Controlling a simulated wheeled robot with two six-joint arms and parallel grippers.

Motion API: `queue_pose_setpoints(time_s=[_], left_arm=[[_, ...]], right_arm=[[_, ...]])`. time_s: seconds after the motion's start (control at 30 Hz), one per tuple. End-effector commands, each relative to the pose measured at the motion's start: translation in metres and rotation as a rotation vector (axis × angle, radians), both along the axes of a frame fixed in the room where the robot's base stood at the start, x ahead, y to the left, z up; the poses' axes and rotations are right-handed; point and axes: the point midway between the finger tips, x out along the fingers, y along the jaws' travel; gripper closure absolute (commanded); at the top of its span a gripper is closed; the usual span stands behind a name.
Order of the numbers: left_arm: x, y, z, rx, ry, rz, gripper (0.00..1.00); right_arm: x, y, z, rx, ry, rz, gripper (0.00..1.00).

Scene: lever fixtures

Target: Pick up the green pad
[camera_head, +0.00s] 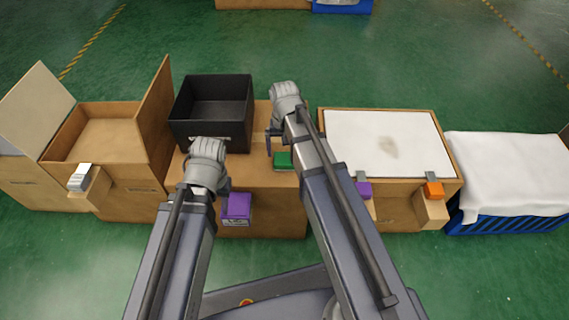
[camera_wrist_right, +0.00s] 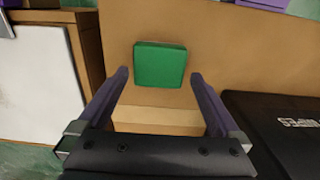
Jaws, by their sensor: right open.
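The green pad (camera_head: 283,160) lies on the front part of the middle cardboard box, beside my right arm. In the right wrist view the green pad (camera_wrist_right: 160,64) is a rounded square on brown cardboard. It sits ahead of and between the fingertips of my open right gripper (camera_wrist_right: 159,76), with nothing held. In the head view my right gripper (camera_head: 270,142) is just left of the pad, partly hidden by its own wrist. My left gripper (camera_head: 209,150) is over the middle box in front of the black bin; its fingers are mostly hidden.
A black open bin (camera_head: 213,108) stands on the middle box (camera_head: 265,205). A purple block (camera_head: 237,206) is on its front. An open carton (camera_head: 105,137) is at left with a grey block (camera_head: 80,178). At right are a white-topped box (camera_head: 390,140), an orange block (camera_head: 433,190) and a cloth-covered blue crate (camera_head: 510,170).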

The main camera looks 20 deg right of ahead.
Motion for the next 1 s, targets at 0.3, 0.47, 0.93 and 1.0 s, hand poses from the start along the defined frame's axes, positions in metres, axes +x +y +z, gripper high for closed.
queue_pose_setpoints(time_s=[0.3,0.47,0.93,1.0], left_arm=[[0.000,0.000,-0.040,-0.002,-0.001,0.003,0.62],[0.000,0.000,-0.039,-0.002,-0.001,0.004,0.62],[0.000,0.000,-0.038,-0.002,-0.001,0.004,0.62],[0.000,0.000,-0.038,-0.002,-0.001,0.004,0.62]], right_arm=[[-0.002,-0.001,-0.040,0.000,0.000,0.000,0.00],[-0.002,-0.001,-0.039,0.000,0.000,0.000,0.00],[-0.002,-0.001,-0.038,0.000,0.000,0.000,0.41],[-0.002,-0.001,-0.038,0.000,0.000,0.000,0.48]])
